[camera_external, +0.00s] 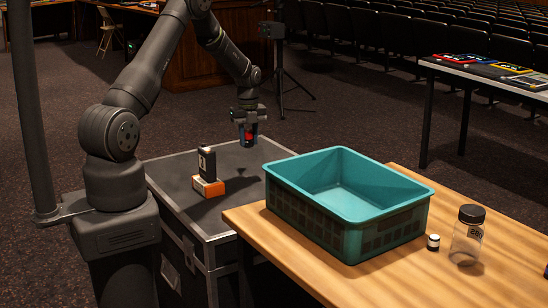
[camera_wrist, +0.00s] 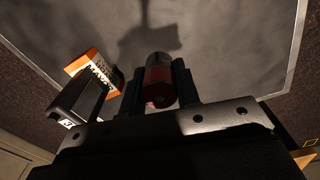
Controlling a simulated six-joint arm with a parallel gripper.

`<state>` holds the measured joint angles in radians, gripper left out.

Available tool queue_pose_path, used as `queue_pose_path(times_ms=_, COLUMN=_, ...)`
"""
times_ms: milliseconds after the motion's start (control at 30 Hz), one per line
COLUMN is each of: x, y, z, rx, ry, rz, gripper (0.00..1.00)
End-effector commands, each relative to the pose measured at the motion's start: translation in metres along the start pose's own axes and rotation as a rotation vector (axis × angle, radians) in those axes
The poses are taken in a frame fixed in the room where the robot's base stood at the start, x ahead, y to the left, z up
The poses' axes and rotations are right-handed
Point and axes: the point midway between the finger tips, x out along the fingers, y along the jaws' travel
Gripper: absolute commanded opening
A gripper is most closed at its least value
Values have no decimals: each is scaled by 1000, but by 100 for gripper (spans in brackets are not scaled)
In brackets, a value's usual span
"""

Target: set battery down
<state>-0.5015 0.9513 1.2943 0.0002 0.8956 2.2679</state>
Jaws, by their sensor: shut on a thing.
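My gripper (camera_external: 246,138) is shut on a battery (camera_external: 248,134), which looks dark with a red band. It is held above the dark top of a metal-edged case (camera_external: 238,170), clear of the surface. In the wrist view the battery (camera_wrist: 158,82) sits between the two fingers of my gripper (camera_wrist: 158,90), its end reddish. Its shadow falls on the case top (camera_wrist: 225,55).
An orange and white box (camera_external: 209,187) lies on the case with a black object (camera_external: 207,164) standing on or against it. A teal crate (camera_external: 345,200), a small white-labelled bottle (camera_external: 433,242) and a clear jar (camera_external: 467,240) stand on the wooden table (camera_external: 330,275).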

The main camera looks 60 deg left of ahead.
Motion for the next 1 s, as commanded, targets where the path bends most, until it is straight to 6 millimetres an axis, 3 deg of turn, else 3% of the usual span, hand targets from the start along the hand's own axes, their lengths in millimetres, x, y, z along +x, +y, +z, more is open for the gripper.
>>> queue_pose_path(times_ms=167, x=7, y=-6, z=2, rx=-1, ry=1, rz=1, gripper=3)
queue_pose_path(times_ms=500, x=52, y=15, z=75, rx=-2, ry=0, rz=1, gripper=3)
queue_pose_path(times_ms=633, x=64, y=20, z=94, rx=0, ry=0, rz=0, gripper=3)
queue_pose_path(times_ms=867, x=75, y=23, z=104, rx=1, ry=0, rz=0, gripper=3)
queue_pose_path(times_ms=1000, x=95, y=24, z=103, rx=2, ry=1, rz=1, gripper=3)
